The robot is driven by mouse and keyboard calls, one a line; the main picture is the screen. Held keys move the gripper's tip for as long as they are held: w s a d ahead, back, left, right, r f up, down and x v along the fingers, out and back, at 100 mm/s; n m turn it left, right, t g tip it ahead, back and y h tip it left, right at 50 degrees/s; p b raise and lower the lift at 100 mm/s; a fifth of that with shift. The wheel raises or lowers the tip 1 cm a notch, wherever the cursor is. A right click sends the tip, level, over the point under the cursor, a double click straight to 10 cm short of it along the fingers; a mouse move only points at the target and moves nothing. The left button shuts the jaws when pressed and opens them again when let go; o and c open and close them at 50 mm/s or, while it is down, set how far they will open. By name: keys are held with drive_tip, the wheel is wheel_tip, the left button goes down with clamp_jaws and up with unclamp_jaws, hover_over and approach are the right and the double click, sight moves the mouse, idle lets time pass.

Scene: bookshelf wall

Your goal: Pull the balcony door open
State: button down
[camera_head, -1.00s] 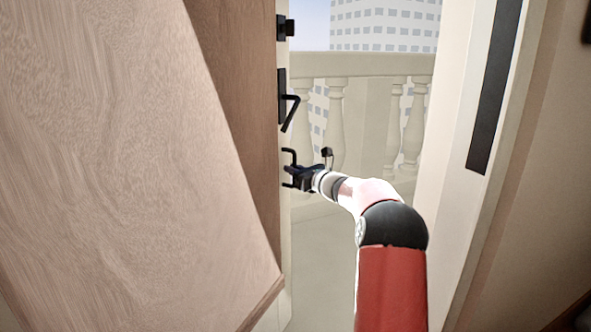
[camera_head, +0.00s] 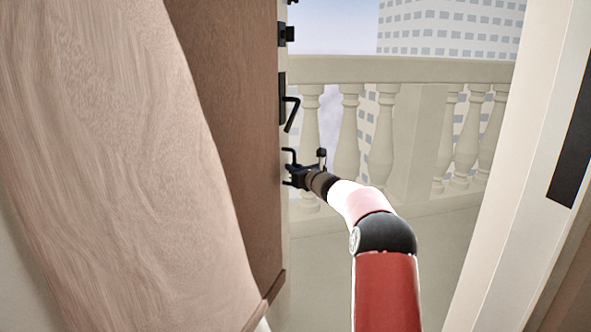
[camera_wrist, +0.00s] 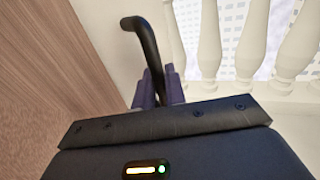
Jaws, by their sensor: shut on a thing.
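The balcony door (camera_head: 238,120) stands on the left in the head view as a brown wood face, part paler and part darker, with a pale edge. It is open, and the balcony shows past that edge. A black lever (camera_head: 290,113) sits on the door edge. Below it, my gripper (camera_head: 291,168) is shut on a black bent handle (camera_head: 288,151). In the wrist view, the handle (camera_wrist: 147,42) rises between the purple-grey fingers (camera_wrist: 158,88) and bends left at its top. Its lower end is hidden by the gripper body.
A stone balustrade (camera_head: 415,140) stands outside, with tall buildings (camera_head: 450,30) behind it. A pale door frame (camera_head: 520,180) with a dark strip (camera_head: 575,150) borders the opening on the right. The gap between door edge and frame is wide, and my arm reaches through it.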

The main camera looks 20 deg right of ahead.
drive_tip(key=c, duration=1.5)
unclamp_jaws()
drive_tip(key=shift+c, duration=0.2)
drive_tip(key=b+v, duration=0.2)
drive_tip(key=v, duration=0.6)
